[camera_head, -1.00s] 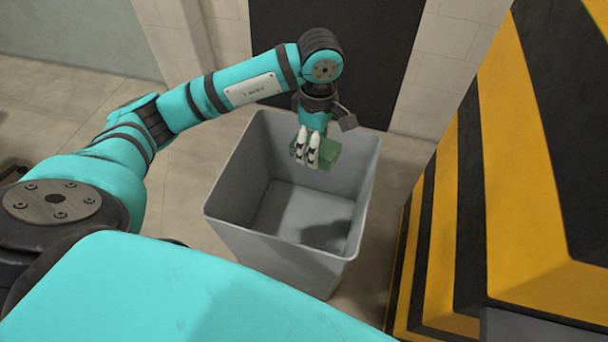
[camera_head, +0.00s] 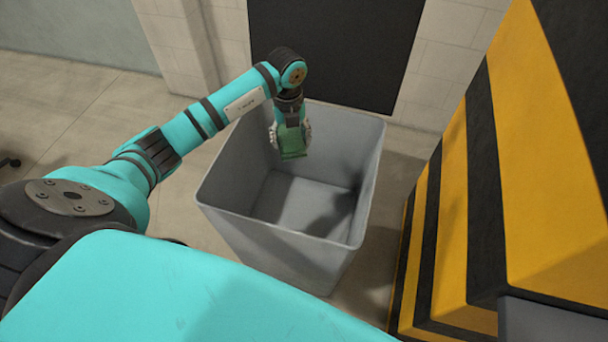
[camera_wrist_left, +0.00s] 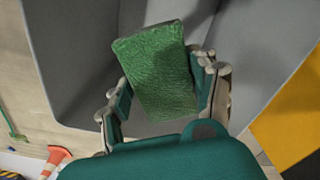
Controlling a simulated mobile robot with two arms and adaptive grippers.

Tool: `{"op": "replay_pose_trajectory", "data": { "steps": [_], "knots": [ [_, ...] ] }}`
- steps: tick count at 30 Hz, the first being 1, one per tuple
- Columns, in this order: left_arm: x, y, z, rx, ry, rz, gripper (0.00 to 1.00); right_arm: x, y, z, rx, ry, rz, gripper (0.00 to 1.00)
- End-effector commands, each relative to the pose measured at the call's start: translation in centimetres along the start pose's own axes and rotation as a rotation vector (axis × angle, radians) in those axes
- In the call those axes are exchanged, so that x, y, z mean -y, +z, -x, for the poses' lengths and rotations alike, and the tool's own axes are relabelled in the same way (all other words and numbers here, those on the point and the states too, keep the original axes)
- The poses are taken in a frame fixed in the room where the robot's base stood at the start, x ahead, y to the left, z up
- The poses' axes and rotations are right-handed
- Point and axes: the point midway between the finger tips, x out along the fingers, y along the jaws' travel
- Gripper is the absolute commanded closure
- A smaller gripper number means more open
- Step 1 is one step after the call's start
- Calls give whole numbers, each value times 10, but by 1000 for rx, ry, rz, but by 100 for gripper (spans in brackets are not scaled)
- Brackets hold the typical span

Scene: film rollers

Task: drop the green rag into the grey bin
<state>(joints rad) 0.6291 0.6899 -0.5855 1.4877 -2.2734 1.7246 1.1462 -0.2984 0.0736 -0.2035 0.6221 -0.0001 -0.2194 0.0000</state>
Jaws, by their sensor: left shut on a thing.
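The green rag (camera_head: 292,143) is a small folded block of cloth. My left gripper (camera_head: 291,134) is shut on it and points down over the grey bin (camera_head: 288,236), near its far left side. In the left wrist view the rag (camera_wrist_left: 160,72) sits between the two fingers of the gripper (camera_wrist_left: 165,95), with the grey bin walls (camera_wrist_left: 265,55) behind it. The bin is open at the top and I see nothing lying on its floor, though a shadow falls there. My right gripper is not in view.
A black and yellow striped block (camera_head: 540,180) stands close to the right of the bin. A dark panel (camera_head: 335,50) is in the wall behind. In the left wrist view an orange and white cone (camera_wrist_left: 54,158) stands on the floor. Bare floor lies left of the bin.

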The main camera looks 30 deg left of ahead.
Motion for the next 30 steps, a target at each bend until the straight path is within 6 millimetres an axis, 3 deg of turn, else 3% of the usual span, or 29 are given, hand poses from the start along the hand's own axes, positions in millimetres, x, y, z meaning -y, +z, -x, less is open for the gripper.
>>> {"op": "replay_pose_trajectory", "data": {
  "steps": [12, 24, 25, 30],
  "knots": [
    [0, -1, -49, -1, 0, -5, 70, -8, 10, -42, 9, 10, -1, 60],
    [0, 0, -54, 0, 0, -5, 70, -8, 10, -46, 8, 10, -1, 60],
    [0, 0, -54, 0, 0, -5, 36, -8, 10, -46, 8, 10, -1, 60],
    [0, 0, -54, 0, 0, -6, 13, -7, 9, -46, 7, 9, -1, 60]
  ]
}}
